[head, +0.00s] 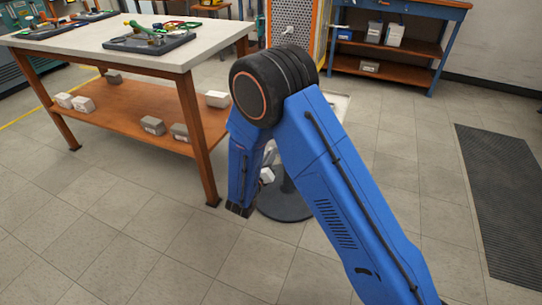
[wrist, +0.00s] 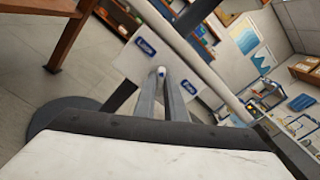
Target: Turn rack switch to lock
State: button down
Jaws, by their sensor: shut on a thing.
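In the wrist view a pale panel (wrist: 130,66) bears two small blue labels, one at upper left (wrist: 145,47) and one at lower right (wrist: 188,87). Their lettering is too small to read surely. My gripper (wrist: 163,78) has its two grey fingers close together in front of the panel, between the labels. It is shut on the rack switch, of which only a small pale tip (wrist: 161,70) shows at the fingertips; the fingers hide the rest. Which label the switch points to cannot be told. In the head view my blue arm hides the panel and switch.
A wooden workbench (head: 205,38) with a tool tray (head: 120,44) and a lower shelf of boxes stands at left. A dark round base (head: 290,207) is on the floor by my arm. A blue shelf unit (head: 440,48) is at the back; a dark mat (head: 505,190) lies right.

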jog(key=shift+f+n, duration=0.1)
jog(key=shift+n, duration=0.9)
jog(key=c, duration=1.8)
grip_release()
jog(key=v, duration=1.7)
jog(key=shift+s+a, duration=0.1)
jog(key=shift+s, duration=0.1)
